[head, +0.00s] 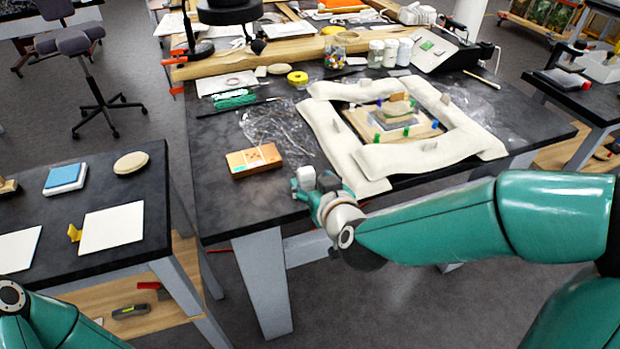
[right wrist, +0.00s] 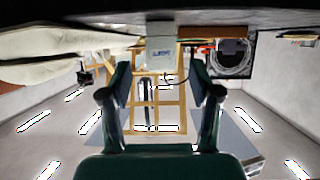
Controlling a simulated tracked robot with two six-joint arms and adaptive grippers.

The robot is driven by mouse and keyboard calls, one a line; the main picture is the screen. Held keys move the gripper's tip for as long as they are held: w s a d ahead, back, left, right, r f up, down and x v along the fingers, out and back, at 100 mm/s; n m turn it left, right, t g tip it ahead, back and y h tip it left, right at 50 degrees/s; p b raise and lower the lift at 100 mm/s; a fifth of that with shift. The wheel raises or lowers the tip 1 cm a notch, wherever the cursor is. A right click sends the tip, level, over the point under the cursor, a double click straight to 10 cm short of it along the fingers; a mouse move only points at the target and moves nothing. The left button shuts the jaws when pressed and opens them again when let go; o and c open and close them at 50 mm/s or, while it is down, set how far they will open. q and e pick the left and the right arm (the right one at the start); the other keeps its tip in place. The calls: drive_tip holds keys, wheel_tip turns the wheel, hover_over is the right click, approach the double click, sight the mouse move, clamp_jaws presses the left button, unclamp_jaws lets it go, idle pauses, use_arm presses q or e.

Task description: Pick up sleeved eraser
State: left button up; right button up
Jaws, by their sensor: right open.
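My right gripper (head: 322,189) is at the front edge of the central dark bench, with its fingers pointing in over the top. The right wrist view shows it open (right wrist: 160,72), with a gap between the two dark fingers. A small pale block with printing, which looks like the sleeved eraser (right wrist: 160,50), is ahead of the fingertips and between them, with space on both sides. In the head view the eraser (head: 306,177) shows as a white block at the gripper, partly hidden by it. My left gripper is out of view.
A wooden box (head: 254,160) lies to the left of the gripper. Cream padded cushions (head: 430,154) frame a gilt piece on a board to the right, close to the gripper. A crumpled clear sheet (head: 277,130) lies behind. The bench's front left corner is clear.

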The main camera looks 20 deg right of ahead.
sight(308, 177)
drive_tip(key=x, duration=0.5)
drive_tip(key=shift+r, duration=0.1)
drive_tip(key=shift+a, duration=0.1)
clamp_jaws()
